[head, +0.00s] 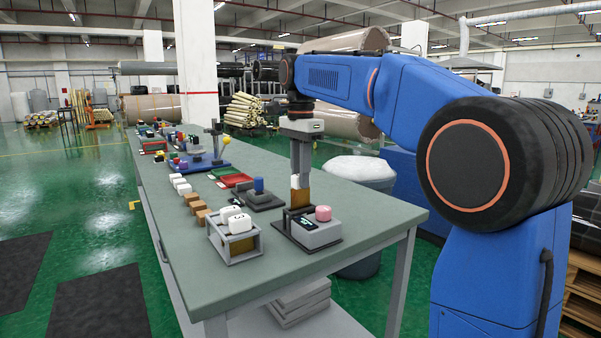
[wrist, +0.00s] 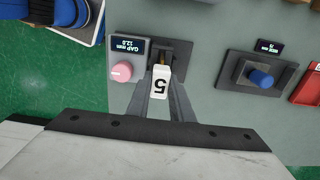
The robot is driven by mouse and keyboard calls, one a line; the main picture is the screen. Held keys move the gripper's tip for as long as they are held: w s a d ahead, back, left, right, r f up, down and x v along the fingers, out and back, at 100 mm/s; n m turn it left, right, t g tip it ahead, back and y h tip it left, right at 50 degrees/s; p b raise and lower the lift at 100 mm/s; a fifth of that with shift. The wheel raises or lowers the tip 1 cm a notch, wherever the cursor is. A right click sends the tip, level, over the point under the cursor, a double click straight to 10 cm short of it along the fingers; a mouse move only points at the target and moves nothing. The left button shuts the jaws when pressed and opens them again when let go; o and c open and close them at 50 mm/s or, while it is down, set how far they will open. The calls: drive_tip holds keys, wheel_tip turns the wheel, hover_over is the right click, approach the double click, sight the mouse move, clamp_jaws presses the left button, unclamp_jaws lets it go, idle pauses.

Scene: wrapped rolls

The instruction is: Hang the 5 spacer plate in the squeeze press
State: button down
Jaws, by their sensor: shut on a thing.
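The 5 spacer plate has a white cap marked 5 (wrist: 160,83) and an amber lower part that shows in the head view (head: 300,198). My gripper (head: 300,181) is shut on it; in the wrist view the fingers (wrist: 162,92) lie on both sides of the cap. The squeeze press (head: 317,234) is a grey unit with a pink knob (head: 323,213) and a dark frame. In the wrist view, its display (wrist: 128,46) reads GAP mm 12.0. The plate is upright at the dark frame; its lower end is hidden, so I cannot tell whether it is seated.
A grey rack (head: 233,252) with white-capped plates, one marked 3, stands left of the press. A dark fixture with a blue knob (head: 259,185) is behind the press. Wooden and white blocks line the green table (head: 290,275), whose front is clear.

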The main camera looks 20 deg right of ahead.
drive_tip(key=shift+f, duration=2.8)
drive_tip(key=c, duration=1.5)
unclamp_jaws()
wheel_tip(320, 180, up, 17)
drive_tip(key=shift+r, duration=0.2)
